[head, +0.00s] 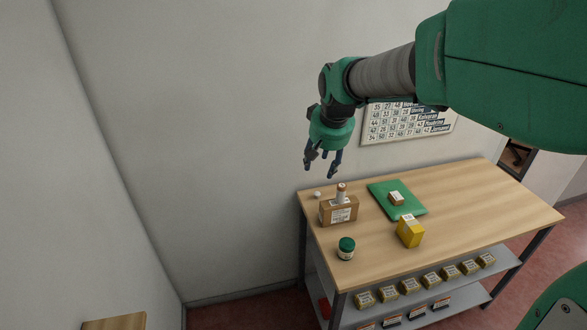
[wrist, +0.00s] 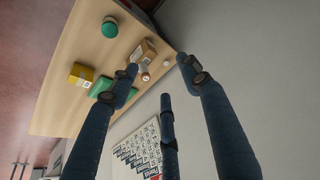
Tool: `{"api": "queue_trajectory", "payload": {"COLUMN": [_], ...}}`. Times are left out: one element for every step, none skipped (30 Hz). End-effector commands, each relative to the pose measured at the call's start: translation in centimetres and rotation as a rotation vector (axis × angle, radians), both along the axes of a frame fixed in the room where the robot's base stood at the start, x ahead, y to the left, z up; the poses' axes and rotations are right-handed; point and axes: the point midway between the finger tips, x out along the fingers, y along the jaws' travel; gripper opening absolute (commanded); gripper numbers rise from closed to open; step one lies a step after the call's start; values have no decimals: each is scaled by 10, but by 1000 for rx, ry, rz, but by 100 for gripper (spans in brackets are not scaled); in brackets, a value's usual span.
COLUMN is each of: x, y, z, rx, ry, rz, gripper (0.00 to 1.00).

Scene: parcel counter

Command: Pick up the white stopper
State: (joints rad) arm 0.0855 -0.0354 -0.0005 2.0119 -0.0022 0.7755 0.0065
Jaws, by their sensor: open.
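The white stopper (head: 317,194) is a small pale thing at the far left corner of the wooden counter, behind a cardboard box. It also shows in the wrist view (wrist: 167,63) near the counter's edge. My gripper (head: 322,172) is open and empty, above the far left corner and apart from the stopper. In the wrist view my gripper's fingers (wrist: 160,75) are spread, with the stopper seen between them in the distance.
A cardboard box (head: 338,212) with a white bottle with a reddish cap (head: 341,192) stands close to the stopper. A green-lidded jar (head: 346,249), a yellow box (head: 410,232) and a green mat (head: 410,207) bearing a small box (head: 396,198) are on the counter (head: 470,200). The counter's right side is clear.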

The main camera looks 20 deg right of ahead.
Motion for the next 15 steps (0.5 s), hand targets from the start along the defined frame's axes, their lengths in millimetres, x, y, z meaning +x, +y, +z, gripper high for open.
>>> {"api": "queue_trajectory", "payload": {"x": [13, 21, 30, 38, 45, 55, 62, 69, 78, 85, 92, 101, 108, 115, 124], "y": [-4, -6, -8, -11, -13, -15, -17, -19, -22, -24, -26, -29, -31, -33, -37], "z": [-5, -7, -11, -14, -16, -21, -24, -27, -33, -36, -40, -46, -50, -55, -60], "rx": [0, 1, 1, 2, 2, 2, 2, 2, 3, 3, 3, 3, 3, 4, 5], "ry": [8, 10, 13, 16, 17, 21, 23, 25, 28, 30, 33, 36, 39, 42, 44], "rz": [-4, -6, -10, -12, -14, -16, -18, -21, -22, -25, -27, -29, -31, -33, -36], "gripper": [47, 47, 47, 47, 47, 47, 47, 47, 47, 47, 47, 47, 47, 47, 47]}}
